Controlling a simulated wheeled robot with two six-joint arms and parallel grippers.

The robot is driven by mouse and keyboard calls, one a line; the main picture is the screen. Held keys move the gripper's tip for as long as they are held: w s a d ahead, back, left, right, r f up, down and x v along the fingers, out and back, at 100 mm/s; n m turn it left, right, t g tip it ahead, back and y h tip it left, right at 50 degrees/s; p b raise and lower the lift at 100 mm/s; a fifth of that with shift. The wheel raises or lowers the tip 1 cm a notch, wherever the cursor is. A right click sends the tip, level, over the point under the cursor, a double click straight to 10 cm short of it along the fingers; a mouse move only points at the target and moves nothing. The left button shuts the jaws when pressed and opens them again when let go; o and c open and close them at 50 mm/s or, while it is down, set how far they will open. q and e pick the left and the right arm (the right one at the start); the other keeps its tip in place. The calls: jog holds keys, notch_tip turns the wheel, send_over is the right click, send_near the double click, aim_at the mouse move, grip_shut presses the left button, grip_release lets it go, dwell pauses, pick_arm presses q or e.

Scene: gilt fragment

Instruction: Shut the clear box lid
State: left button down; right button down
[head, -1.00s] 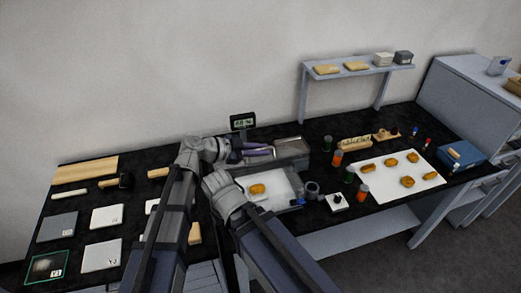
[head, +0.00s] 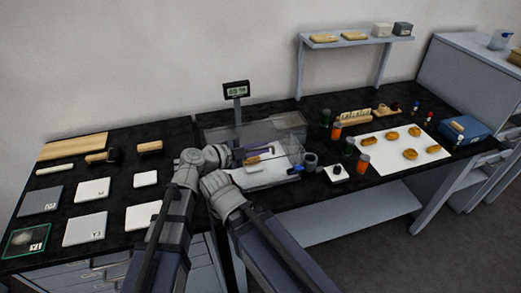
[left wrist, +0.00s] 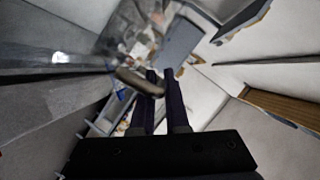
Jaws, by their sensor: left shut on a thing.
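The clear box (head: 222,134) stands on the black bench, with a white tray and a tan-gold fragment (head: 252,160) inside. Its see-through walls and lid are hard to separate, so I cannot tell the lid's exact angle. My left gripper (head: 268,151), with purple fingers, is over the box. It is shut on a thin part that looks like the lid's grip; in the left wrist view a grey-brown bar (left wrist: 140,82) crosses at the fingers (left wrist: 165,80). My right arm reaches beside it at the box's front left; its fingers are not clear to see.
A display on a post (head: 236,90) stands behind the box. Dark and orange jars (head: 336,132), a small cup (head: 310,160) and a white sheet (head: 405,150) with several fragments are to the right. Flat tiles (head: 92,190) and brushes (head: 102,157) are to the left.

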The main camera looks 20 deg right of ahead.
pick_arm(q)
jog(key=shift+s+f+b, duration=0.1)
jog(key=shift+f+b, duration=0.35)
jog(key=shift+f, duration=0.3)
jog(key=shift+s+f, duration=0.15)
jog(key=shift+f, duration=0.05)
pick_arm(e)
jog(key=shift+s+f, duration=0.1)
jog(key=shift+f, duration=0.85)
pick_arm(q)
jog(key=shift+s, duration=0.1)
